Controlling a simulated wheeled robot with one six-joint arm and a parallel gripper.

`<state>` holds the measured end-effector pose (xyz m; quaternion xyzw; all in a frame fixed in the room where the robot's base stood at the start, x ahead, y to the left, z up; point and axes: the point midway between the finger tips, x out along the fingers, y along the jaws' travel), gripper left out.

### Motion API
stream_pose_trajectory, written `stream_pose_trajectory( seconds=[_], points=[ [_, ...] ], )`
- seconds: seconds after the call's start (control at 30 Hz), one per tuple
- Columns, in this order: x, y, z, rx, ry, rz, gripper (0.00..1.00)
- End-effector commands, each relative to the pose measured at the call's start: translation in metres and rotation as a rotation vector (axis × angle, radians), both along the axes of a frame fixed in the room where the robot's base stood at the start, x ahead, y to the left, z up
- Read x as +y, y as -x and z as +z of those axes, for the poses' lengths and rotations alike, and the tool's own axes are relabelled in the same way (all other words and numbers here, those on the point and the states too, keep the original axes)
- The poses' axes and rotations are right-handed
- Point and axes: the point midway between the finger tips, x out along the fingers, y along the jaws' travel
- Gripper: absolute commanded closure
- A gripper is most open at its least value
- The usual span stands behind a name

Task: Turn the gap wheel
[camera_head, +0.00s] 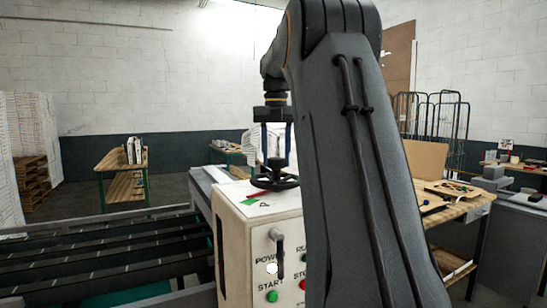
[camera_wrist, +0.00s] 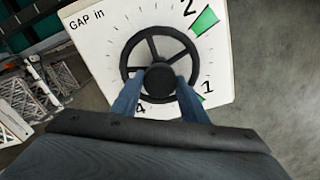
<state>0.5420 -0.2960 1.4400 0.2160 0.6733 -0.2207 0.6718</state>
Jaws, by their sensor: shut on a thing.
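The gap wheel (camera_head: 262,183) is a black spoked handwheel lying flat on top of the cream control box (camera_head: 237,222). In the wrist view the wheel (camera_wrist: 159,84) sits over a white dial plate (camera_wrist: 105,55) marked "GAP in", with tick marks, the numbers 2, 1 and 4, and green marks near 2 and 1. My gripper (camera_head: 277,160) points down over the wheel. Its two blue fingers are shut on the round central hub, one on each side. The wrist view shows the gripper (camera_wrist: 159,80) from above. The lower part of the dial is hidden by my gripper.
The box front has a lever (camera_head: 278,250), a green START button (camera_head: 271,296) and a red button, partly hidden by my arm. A dark roller conveyor (camera_head: 110,255) runs at left. A cluttered wooden workbench (camera_head: 450,210) stands at right. Open floor lies behind the conveyor.

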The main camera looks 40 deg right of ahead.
Motion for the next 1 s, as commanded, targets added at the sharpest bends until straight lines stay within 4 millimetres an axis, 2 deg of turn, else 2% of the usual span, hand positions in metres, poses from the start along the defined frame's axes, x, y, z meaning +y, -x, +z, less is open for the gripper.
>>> stream_pose_trajectory(
  seconds=[0.07,0.1,0.17,0.2,0.57,0.9,1.0],
  points=[
    [0.000,0.000,-0.002,0.003,0.001,0.001,1.00],
    [0.001,0.000,-0.002,0.003,0.000,0.002,0.53],
    [0.001,-0.001,-0.002,0.003,0.000,0.003,0.43],
    [0.001,-0.001,-0.002,0.001,0.000,0.003,0.41],
    [0.001,-0.002,0.005,-0.002,0.000,0.002,0.41],
    [0.002,-0.003,0.057,-0.002,0.002,0.003,0.41],
    [0.002,-0.003,0.068,-0.002,0.001,0.004,0.41]
  ],
)
